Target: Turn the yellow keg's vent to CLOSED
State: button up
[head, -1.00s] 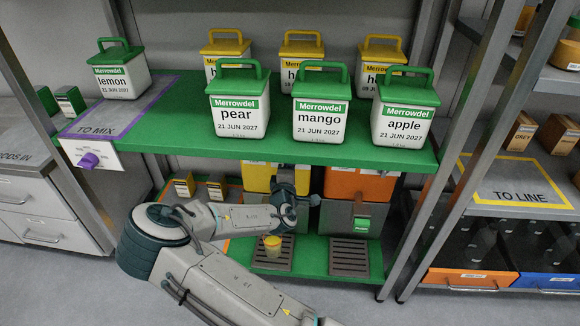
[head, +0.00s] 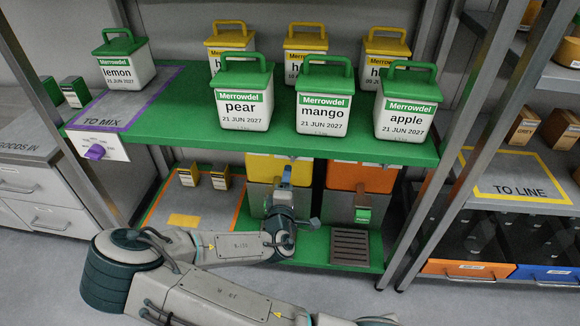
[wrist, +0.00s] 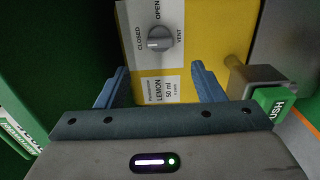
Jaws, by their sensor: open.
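The yellow keg (head: 262,163) stands on the lower shelf, behind my wrist in the head view. Its yellow front (wrist: 215,45) fills much of the wrist view. The vent knob (wrist: 159,38) is a grey dial on a white plate marked CLOSED, OPEN and VENT, turned sideways in the picture. Which mark the knob points to is not clear. A lemon 50 ml label sits below it. My gripper (wrist: 160,78) is open and empty, its blue fingers apart on either side of the label, with the knob ahead between them. It also shows in the head view (head: 286,178).
A green PUSH tap (wrist: 270,106) juts out close to the right finger. The orange keg (head: 358,174) stands to the right, above a drip tray (head: 350,246). The green upper shelf (head: 270,142), with several labelled tubs, lies above my gripper.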

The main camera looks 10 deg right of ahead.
jog(key=shift+v, duration=1.45)
jog(key=shift+d, duration=0.1)
jog(key=s+d+r+m+g+y+p, duration=0.1)
jog(key=s+r+m+g+p, duration=0.3)
jog(key=r, duration=1)
jog(key=s+d+r+m+g+y+p, duration=0.2)
jog(key=s+r+m+g+p, duration=0.3)
jog(key=s+r+p, duration=0.6)
jog(key=s+d+r+m+g+y+p, duration=0.1)
jog(key=s+r+m+g+p, duration=0.4)
jog(key=r, duration=1.3)
jog(key=s+y+p, duration=0.1)
jog(key=s+p, duration=0.2)
jog(key=p, duration=0.3)
jog(key=shift+d+r+m+y, duration=0.2)
jog(key=shift+r+m+y, duration=0.1)
jog(key=shift+m, duration=0.1)
